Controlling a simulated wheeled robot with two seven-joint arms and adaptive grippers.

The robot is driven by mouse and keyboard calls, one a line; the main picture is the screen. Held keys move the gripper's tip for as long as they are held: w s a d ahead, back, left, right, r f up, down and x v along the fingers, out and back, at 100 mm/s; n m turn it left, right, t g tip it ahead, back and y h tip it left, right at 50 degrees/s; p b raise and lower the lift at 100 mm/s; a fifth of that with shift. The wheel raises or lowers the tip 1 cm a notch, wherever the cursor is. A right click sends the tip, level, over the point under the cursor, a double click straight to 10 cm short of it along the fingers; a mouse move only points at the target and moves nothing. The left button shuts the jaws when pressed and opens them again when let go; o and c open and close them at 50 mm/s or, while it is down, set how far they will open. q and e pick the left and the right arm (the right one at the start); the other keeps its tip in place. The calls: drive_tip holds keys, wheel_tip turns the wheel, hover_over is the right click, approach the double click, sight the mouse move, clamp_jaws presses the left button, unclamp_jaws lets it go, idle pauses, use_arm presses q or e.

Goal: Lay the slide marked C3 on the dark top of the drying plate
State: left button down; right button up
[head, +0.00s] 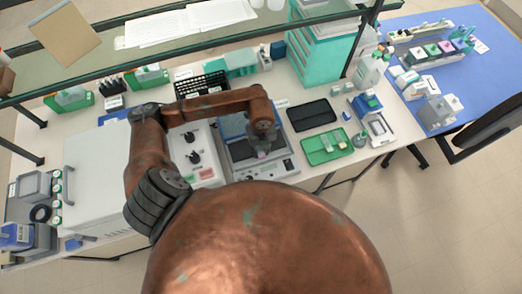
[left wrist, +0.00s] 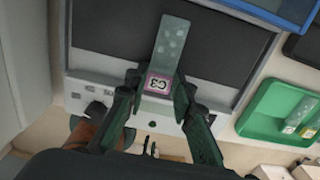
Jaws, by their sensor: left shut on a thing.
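The slide marked C3 (left wrist: 170,45) is clear with pale spots and a pink-edged label, which faces the left wrist camera. My left gripper (left wrist: 160,86) is shut on its label end, and the clear end points away over the dark top of the drying plate (left wrist: 100,35). I cannot tell whether the slide touches the dark top. In the head view my left gripper (head: 263,150) is over the drying plate (head: 282,167), and its arm hides part of the plate. The slide's pinkish label just shows below the fingers. My right gripper is not in view.
A green tray (head: 327,147) with slides in it lies right of the drying plate; it also shows in the left wrist view (left wrist: 262,120). A black tray (head: 312,115) lies behind it. A unit with dark knobs (head: 205,172) stands at the left. A shelf (head: 190,45) spans the back.

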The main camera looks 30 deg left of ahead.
use_arm(q)
drive_tip(key=c, duration=1.6)
unclamp_jaws()
drive_tip(key=shift+f, duration=0.1)
wheel_tip(320, 180, up, 12)
drive_tip(key=shift+r, duration=0.1)
